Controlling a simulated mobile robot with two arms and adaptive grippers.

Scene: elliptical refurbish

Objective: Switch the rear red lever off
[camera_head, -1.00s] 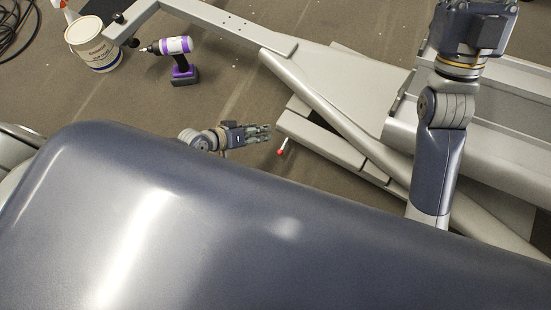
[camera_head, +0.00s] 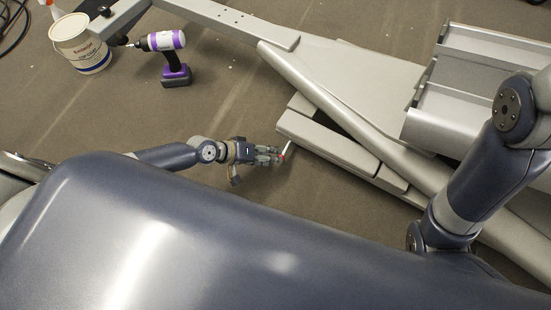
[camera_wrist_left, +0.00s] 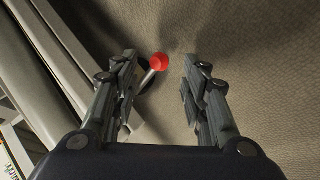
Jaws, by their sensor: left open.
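The red lever is a thin metal rod with a red ball knob (camera_head: 282,156), on the near end of the grey machine frame (camera_head: 330,150). In the left wrist view the open left gripper (camera_wrist_left: 160,85) has one finger on each side of the lever. My right arm is at the right of the head view; its gripper is out of view.
A purple and white drill (camera_head: 172,58) and a white bucket (camera_head: 80,45) stand on the carpet at the upper left. Grey beams (camera_head: 350,125) run diagonally across the right. The carpet (camera_head: 235,105) between the drill and my left gripper is clear.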

